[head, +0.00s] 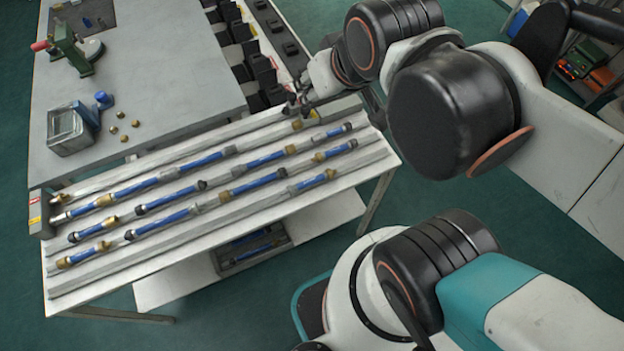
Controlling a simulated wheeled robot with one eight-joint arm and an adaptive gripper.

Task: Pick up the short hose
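Several blue hoses with black, grey or brass end fittings lie in rows in the grooves of a slanted pale rack. Short blue pieces show at the right end of the rows (332,133) and at the lower left (86,253). Which one is the short hose I cannot tell from this view. My gripper (298,107) is at the rack's upper right edge, near a brass fitting (297,125). It is small and partly hidden by my arm, so its fingers and anything between them are unclear.
A grey bench (150,60) behind the rack holds a green vise-like tool (72,47), a glass-topped box (68,130), a blue bottle (103,100) and several brass pieces (124,139). Black blocks (262,70) line the back right. A bin (252,250) sits on the lower shelf.

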